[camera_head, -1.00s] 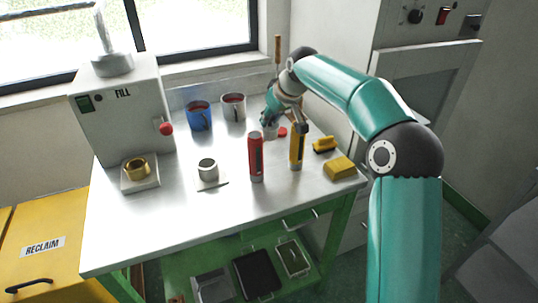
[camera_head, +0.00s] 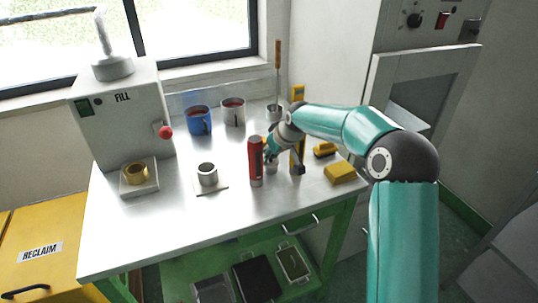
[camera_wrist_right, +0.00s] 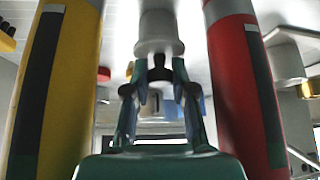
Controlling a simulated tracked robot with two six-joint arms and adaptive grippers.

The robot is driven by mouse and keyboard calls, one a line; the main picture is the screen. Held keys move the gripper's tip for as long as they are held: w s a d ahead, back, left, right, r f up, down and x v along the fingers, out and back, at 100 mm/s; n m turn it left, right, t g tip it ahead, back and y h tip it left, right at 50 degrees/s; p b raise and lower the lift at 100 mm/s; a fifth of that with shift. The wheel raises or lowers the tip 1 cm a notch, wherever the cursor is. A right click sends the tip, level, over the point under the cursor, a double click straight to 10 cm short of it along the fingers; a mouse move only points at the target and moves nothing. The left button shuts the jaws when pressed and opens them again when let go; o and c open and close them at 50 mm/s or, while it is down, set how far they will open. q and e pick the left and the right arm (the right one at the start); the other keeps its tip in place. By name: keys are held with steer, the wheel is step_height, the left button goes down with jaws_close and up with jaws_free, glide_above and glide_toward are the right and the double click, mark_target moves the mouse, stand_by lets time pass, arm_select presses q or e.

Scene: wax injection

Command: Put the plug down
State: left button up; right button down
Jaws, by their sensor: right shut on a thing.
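My right gripper (camera_head: 270,158) is shut on the plug (camera_head: 271,168), low over the bench between a red cylinder (camera_head: 256,160) and a yellow cylinder (camera_head: 298,158). In the right wrist view the plug (camera_wrist_right: 160,32) is a pale grey cylinder with a dark knob, and the fingertips of my right gripper (camera_wrist_right: 160,82) are at the knob. Whether the plug touches the bench top is not clear. The red cylinder (camera_wrist_right: 243,80) and the yellow cylinder (camera_wrist_right: 60,80) stand close on either side. My left gripper is not in view.
On the bench (camera_head: 200,225) stand a fill machine (camera_head: 125,125), a brass ring (camera_head: 135,173), a grey cup (camera_head: 207,173), a blue mug (camera_head: 199,120) and a grey mug (camera_head: 233,111). Yellow blocks (camera_head: 340,173) lie to the right. The front left of the bench is clear.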

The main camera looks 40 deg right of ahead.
steer(key=c, duration=1.2)
jaws_free()
steer(key=shift+f, duration=0.1)
steer(key=shift+c, duration=0.2)
steer(key=shift+r, duration=0.2)
steer(key=v, duration=1.2)
steer(key=shift+b, duration=0.3)
steer(key=shift+s+f, duration=0.1)
steer(key=shift+f, duration=0.05)
